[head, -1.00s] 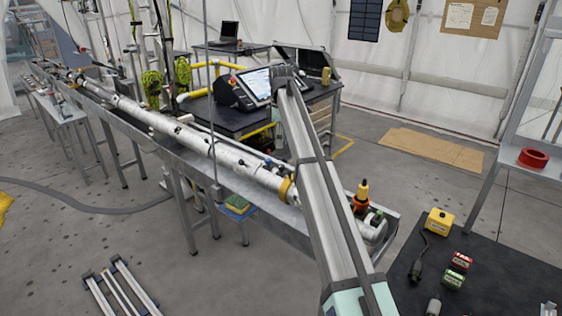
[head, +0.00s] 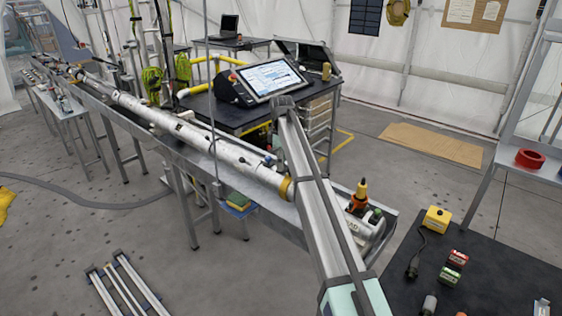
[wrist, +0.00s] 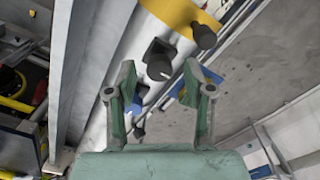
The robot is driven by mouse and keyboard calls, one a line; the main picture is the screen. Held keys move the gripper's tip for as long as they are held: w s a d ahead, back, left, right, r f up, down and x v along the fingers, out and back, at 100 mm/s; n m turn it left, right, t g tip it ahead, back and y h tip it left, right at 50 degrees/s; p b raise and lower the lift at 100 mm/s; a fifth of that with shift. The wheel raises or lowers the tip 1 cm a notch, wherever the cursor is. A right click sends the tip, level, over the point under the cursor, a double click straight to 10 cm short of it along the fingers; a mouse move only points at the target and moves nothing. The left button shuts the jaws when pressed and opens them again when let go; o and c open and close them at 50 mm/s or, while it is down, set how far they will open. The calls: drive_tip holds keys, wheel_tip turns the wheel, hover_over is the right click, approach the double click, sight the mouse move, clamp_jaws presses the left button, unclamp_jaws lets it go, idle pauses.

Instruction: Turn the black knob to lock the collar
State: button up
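In the wrist view, my gripper (wrist: 160,78) is open, its two green fingers apart with nothing clamped between them. A black knob (wrist: 158,66) on a dark bracket on the white tube (wrist: 132,42) shows between and beyond the fingertips. A second black knob (wrist: 204,37) sticks out from the yellow collar (wrist: 172,12), up and to the right of the fingers. I cannot tell whether a finger touches the nearer knob. In the head view, the collar (head: 286,189) is around the tube (head: 225,152) beside my arm; my gripper is hidden there.
The tube lies in a long metal trough (head: 180,150) on legs. An orange-and-black tool (head: 359,194) stands near its right end. A desk with a tablet screen (head: 268,78) is behind. A dark table (head: 480,280) with a yellow box (head: 437,219) is at right.

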clamp_jaws()
drive_tip(key=shift+m, duration=0.4)
drive_tip(key=m, duration=0.3)
drive_tip(key=shift+m, duration=0.3)
drive_tip(key=m, duration=0.4)
drive_tip(key=shift+m, duration=0.3)
drive_tip(key=m, duration=0.4)
drive_tip(key=shift+w, duration=0.1)
drive_tip(key=m, duration=0.4)
drive_tip(key=shift+d+m, duration=0.1)
drive_tip(key=shift+m, duration=0.5)
